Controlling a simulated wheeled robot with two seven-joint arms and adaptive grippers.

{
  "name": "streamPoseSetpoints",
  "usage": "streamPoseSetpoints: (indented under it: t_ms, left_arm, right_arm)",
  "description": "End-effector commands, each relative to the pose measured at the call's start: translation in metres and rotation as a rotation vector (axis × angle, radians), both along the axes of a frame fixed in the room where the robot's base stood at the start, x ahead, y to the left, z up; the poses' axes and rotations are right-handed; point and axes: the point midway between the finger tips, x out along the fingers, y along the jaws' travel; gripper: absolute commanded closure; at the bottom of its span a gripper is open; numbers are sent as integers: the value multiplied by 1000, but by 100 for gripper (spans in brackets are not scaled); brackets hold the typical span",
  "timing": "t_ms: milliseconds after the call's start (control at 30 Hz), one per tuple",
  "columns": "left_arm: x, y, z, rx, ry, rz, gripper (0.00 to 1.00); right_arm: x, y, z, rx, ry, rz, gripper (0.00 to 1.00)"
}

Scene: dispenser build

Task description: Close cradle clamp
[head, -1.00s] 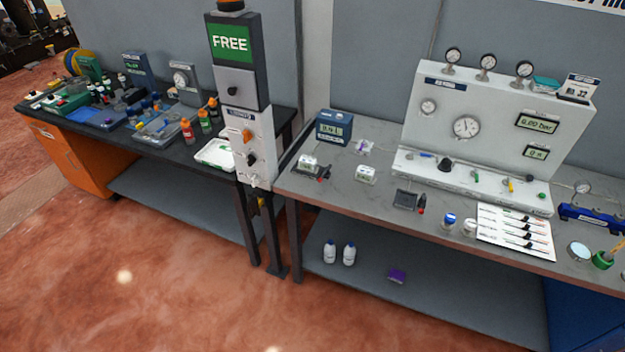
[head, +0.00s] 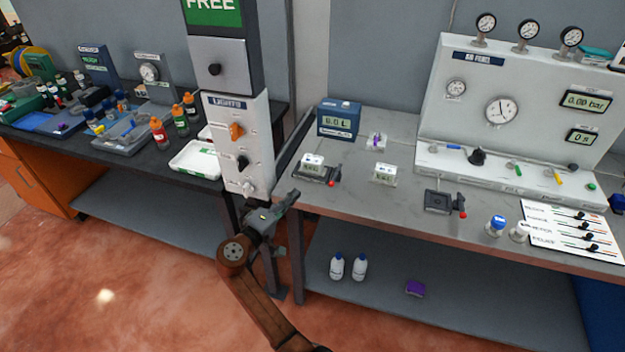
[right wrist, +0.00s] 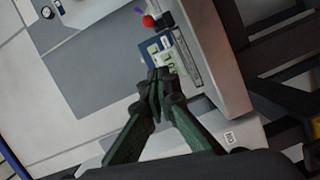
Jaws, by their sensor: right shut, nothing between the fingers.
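A dark cradle (head: 328,177) stands at the left front of the grey bench and holds a small white module with a display (head: 311,162). Its clamp lever with a red knob (head: 337,183) sticks out on the right. A second, empty dark cradle (head: 438,201) with a red-knobbed lever (head: 463,214) stands further right. My right gripper (head: 293,196) is shut and empty, at the bench's left front edge, left of the loaded cradle. In the right wrist view its closed fingertips (right wrist: 160,76) lie close to the module (right wrist: 163,53); the red knob (right wrist: 148,21) shows beyond. My left gripper is not visible.
The lights panel post (head: 238,140) rises just left of my right gripper. Another white module (head: 385,174) and a blue display box (head: 339,120) stand nearby on the bench (head: 370,212). The air panel (head: 515,110) stands at the back right.

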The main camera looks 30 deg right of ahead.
Motion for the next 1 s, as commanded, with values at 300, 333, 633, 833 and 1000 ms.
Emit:
streamPoseSetpoints:
  t_ms: [300,333,633,833,1000]
  left_arm:
    - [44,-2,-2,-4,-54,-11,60]
    - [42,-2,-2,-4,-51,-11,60]
    - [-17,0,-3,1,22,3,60]
    - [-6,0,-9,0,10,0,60]
    - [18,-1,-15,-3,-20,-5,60]
  right_arm:
    - [-13,-4,9,-4,-13,-16,100]
    - [-13,-5,9,-3,-13,-15,100]
    - [8,-28,1,-4,-4,-14,100]
    - [26,-65,-2,-6,-2,-13,100]
    - [41,-94,-4,-6,-1,-12,100]
